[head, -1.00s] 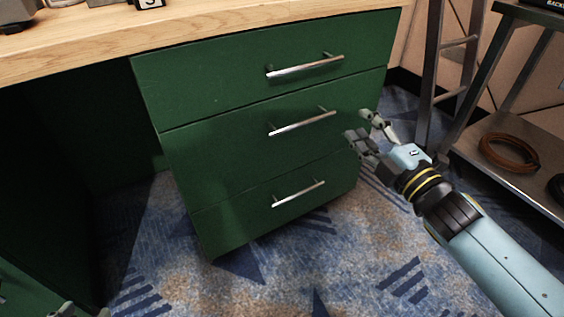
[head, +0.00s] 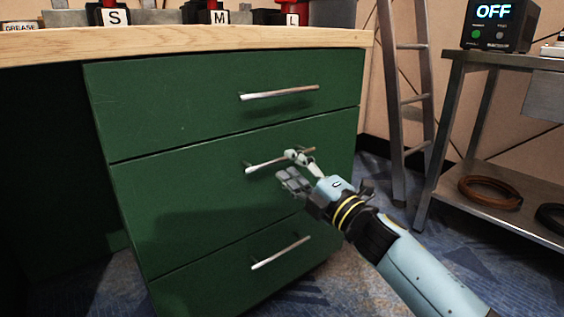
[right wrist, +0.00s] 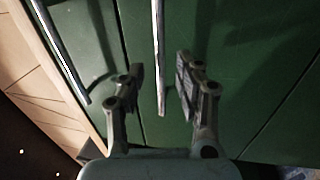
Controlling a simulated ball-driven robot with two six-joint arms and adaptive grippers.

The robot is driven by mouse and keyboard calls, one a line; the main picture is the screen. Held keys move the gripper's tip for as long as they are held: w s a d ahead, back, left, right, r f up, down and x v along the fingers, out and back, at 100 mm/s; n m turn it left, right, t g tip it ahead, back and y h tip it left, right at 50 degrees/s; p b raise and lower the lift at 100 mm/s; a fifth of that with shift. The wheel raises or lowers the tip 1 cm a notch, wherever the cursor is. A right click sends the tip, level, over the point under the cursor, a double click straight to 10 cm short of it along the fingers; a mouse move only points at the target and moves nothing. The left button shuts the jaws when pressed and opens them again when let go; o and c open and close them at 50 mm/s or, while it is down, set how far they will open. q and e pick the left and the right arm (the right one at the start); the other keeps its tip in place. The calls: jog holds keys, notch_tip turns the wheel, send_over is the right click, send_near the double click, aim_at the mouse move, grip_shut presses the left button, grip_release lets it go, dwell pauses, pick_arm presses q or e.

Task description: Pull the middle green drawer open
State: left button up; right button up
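The green cabinet has three drawers, all looking flush and shut. The middle green drawer (head: 190,200) carries a straight silver bar handle (head: 262,164), its right part partly covered by my gripper. My right gripper (head: 287,167) is open at this handle, one finger above the bar and one below. In the right wrist view, the middle handle (right wrist: 160,50) runs between the two spread fingers of the gripper (right wrist: 161,80), with a gap on each side. Whether the fingertips reach past the bar in depth is unclear. My left gripper is not in view.
The top drawer handle (head: 280,92) and bottom drawer handle (head: 281,252) lie above and below. A wooden worktop (head: 200,41) overhangs the cabinet. A metal shelf cart (head: 490,190) and a ladder (head: 405,100) stand to the right. Blue patterned carpet lies in front.

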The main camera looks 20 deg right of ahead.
aim_at(282, 159)
jog(key=shift+x, duration=1.85)
grip_shut()
